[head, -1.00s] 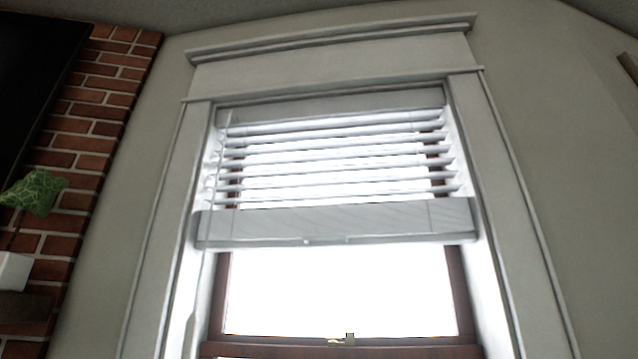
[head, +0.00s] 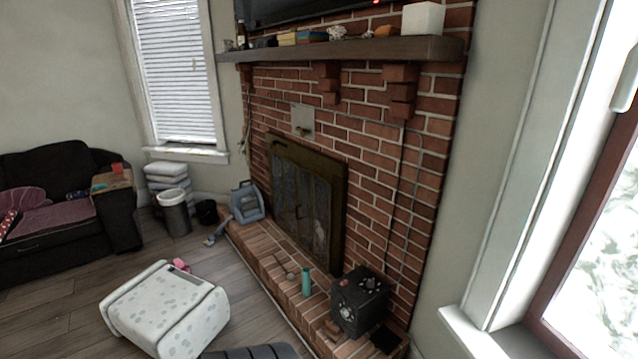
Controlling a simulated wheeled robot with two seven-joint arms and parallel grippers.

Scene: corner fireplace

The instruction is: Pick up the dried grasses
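I cannot clearly make out the dried grasses in the head view. A thin, dark, twiggy shape (head: 243,138) stands against the left edge of the brick fireplace, beside the far window. It is too small to tell whether this is the grasses. Neither of my grippers is in view.
A mantel shelf (head: 340,50) holds several small things and a white box (head: 423,18). The raised brick hearth (head: 270,262) carries a black box (head: 358,301) and a teal bottle (head: 306,282). A pale ottoman (head: 165,308) stands in front. Wood floor (head: 105,265) is partly clear.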

